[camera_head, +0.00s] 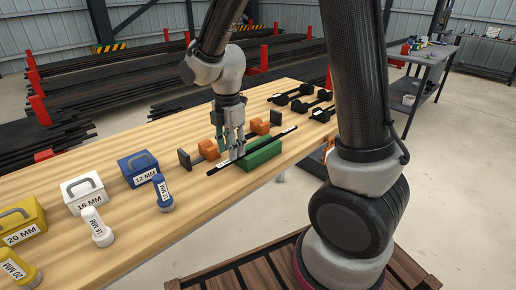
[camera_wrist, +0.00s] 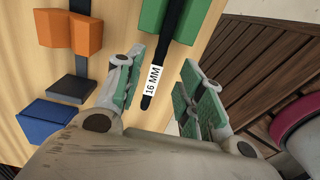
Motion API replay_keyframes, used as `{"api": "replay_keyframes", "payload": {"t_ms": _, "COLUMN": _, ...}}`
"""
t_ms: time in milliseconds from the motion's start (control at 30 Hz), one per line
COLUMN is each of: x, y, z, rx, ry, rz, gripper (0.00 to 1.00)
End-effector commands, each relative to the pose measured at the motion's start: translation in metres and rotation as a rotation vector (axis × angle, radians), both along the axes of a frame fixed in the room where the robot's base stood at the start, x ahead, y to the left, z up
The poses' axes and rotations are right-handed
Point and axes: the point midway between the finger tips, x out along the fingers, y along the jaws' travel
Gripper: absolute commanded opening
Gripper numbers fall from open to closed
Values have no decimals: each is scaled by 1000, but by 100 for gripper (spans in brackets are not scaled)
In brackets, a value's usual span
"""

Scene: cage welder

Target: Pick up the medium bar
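The medium bar (camera_head: 282,134) is a thin black rod with a white "16 MM" label. It lies across a green block (camera_head: 264,155) on the wooden table, its labelled end sticking out. In the wrist view the bar (camera_wrist: 172,18) reaches down from the green block (camera_wrist: 152,15), its label and dark tip in the gap between my fingers. My gripper (camera_head: 232,153) points down near the labelled end. In the wrist view my gripper (camera_wrist: 162,82) is open, with green-padded fingers apart on either side of the bar. I cannot tell how far down the fingers reach beside it.
Orange blocks (camera_head: 208,149) and a dark end plate (camera_head: 184,159) stand close behind my gripper. Blue (camera_head: 138,168), white (camera_head: 84,190) and yellow (camera_head: 20,226) labelled boxes, with matching cylinders, stand at left. Black fixtures (camera_head: 290,95) are at the far end.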

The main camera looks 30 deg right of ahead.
Motion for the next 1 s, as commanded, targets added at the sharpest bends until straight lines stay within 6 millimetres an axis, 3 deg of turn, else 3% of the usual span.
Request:
{"api": "replay_keyframes", "payload": {"t_ms": 200, "x": 3, "y": 0, "z": -31, "rx": -1, "ry": 3, "rz": -1, "gripper": 38}}
{"api": "replay_keyframes", "payload": {"t_ms": 467, "x": 3, "y": 0, "z": -35, "rx": 0, "ry": 1, "rz": -1, "gripper": 38}}
{"api": "replay_keyframes", "payload": {"t_ms": 700, "x": 3, "y": 0, "z": -35, "rx": 0, "ry": 1, "rz": -2, "gripper": 0}}
{"api": "replay_keyframes", "payload": {"t_ms": 1000, "x": 4, "y": 0, "z": -35, "rx": 0, "ry": 0, "rz": -1, "gripper": 0}}
